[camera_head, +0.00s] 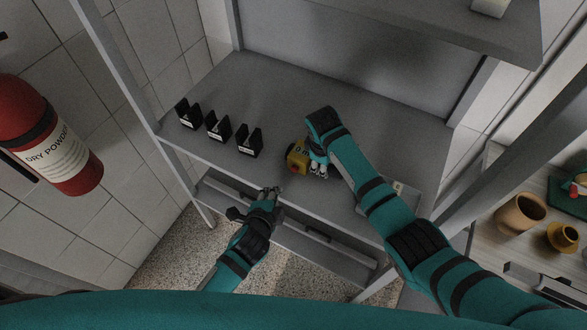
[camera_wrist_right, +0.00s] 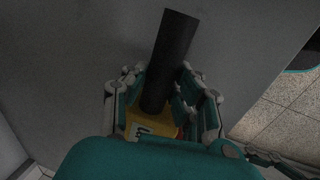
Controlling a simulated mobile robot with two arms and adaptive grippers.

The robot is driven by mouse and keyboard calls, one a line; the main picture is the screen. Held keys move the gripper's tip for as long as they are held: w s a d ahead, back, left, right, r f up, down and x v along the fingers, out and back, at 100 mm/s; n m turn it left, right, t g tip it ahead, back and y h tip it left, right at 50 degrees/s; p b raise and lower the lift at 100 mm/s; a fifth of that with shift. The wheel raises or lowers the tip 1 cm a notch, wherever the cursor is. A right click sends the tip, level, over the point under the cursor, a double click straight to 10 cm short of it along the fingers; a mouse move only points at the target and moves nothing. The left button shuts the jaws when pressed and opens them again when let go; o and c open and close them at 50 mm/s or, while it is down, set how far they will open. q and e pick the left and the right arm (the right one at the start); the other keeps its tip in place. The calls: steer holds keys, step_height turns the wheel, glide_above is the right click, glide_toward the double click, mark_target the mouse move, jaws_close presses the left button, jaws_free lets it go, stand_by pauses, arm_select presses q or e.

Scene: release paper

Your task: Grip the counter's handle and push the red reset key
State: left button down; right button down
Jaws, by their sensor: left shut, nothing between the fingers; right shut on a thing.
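The counter (camera_head: 296,157) is a yellow body with a red part on its front side, on the grey shelf. The counter also shows in the right wrist view (camera_wrist_right: 146,127), with its black handle (camera_wrist_right: 171,57) sticking up between my fingers. My right gripper (camera_head: 319,165) is at the counter's right side; in the right wrist view my right gripper (camera_wrist_right: 160,90) is shut around the handle. The red reset key cannot be made out clearly. My left gripper (camera_head: 272,192) is shut and empty, in front of the shelf edge, below and left of the counter, apart from it.
Several black holders (camera_head: 219,127) stand in a row on the left of the shelf (camera_head: 300,90). A small device (camera_head: 405,194) lies at the right front, partly behind my right arm. A fire extinguisher (camera_head: 45,137) hangs at the left. A side table with brown pots (camera_head: 519,212) is at the right.

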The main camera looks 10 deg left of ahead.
steer(key=c, duration=1)
jaws_free()
